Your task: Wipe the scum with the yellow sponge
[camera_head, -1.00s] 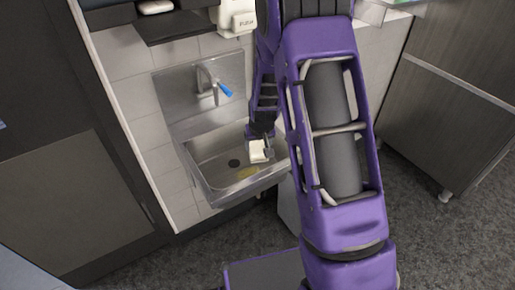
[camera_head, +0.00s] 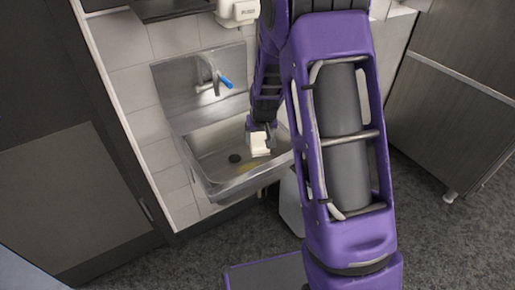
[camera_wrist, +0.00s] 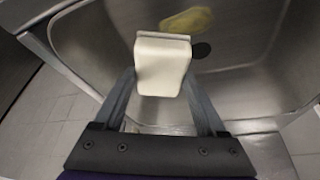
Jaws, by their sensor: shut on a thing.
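My gripper (camera_wrist: 162,85) is shut on a pale cream-yellow sponge (camera_wrist: 161,68). In the head view the sponge (camera_head: 260,144) shows at the end of my arm, over the right part of the metal sink (camera_head: 205,150). A yellowish scum patch (camera_wrist: 187,20) lies on the sink's floor, beyond the sponge in the wrist view. In the head view the scum (camera_head: 246,168) is a faint yellow mark below and left of the sponge. The sponge looks apart from the scum. I cannot tell whether it touches the sink.
A dark round drain (camera_head: 235,158) is in the sink floor near the scum. A faucet (camera_head: 213,80) with a blue handle stands at the back of the sink. A white dispenser (camera_head: 238,12) hangs on the wall above. Dark cabinets (camera_head: 455,100) stand at the right.

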